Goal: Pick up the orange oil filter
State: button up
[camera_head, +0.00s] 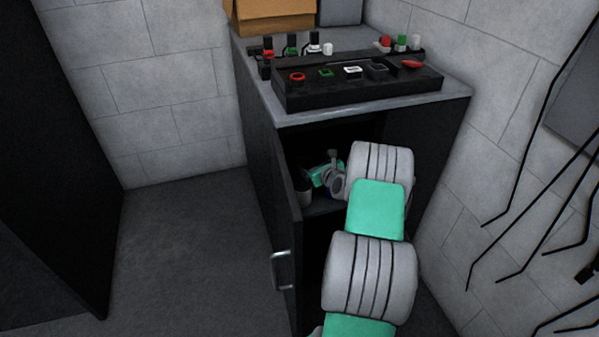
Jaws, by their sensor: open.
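I cannot make out an orange oil filter in the head view; the cabinet's inside is dark and my arm hides much of it. My arm reaches from the bottom of the picture into the open black cabinet (259,170). My gripper (318,180) is inside at the upper shelf (322,206), small and partly hidden by my own wrist. It is open, and I see nothing held in it. A small greyish cylinder (303,194) stands on the shelf close to it, just behind the door edge; I cannot tell whether they touch.
The cabinet door (291,225) with a metal handle (281,270) stands open left of my arm. On the grey top are a black control panel (358,88), several small knobbed parts and a cardboard box (275,16). Black rods hang at the right wall. The floor at left is clear.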

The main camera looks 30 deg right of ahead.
aim_at(306, 160)
jog(key=shift+w+a+f+m+y, duration=0.15)
jog(key=shift+w+a+f+m, duration=0.05)
jog(key=shift+w+f+m, duration=0.25)
jog(key=shift+w+a+f+m+y, duration=0.15)
jog(key=shift+w+f+m, duration=0.2)
jog(key=shift+w+f, duration=0.15)
jog(key=b+x, duration=0.2)
jog(key=x, duration=0.5)
jog(key=shift+w+d+b, duration=0.15)
jog(key=shift+w+b, duration=0.05)
jog(key=shift+b, duration=0.15)
jog(key=shift+r, duration=0.1)
jog(key=shift+c, duration=0.2)
jog(key=c, duration=1.8)
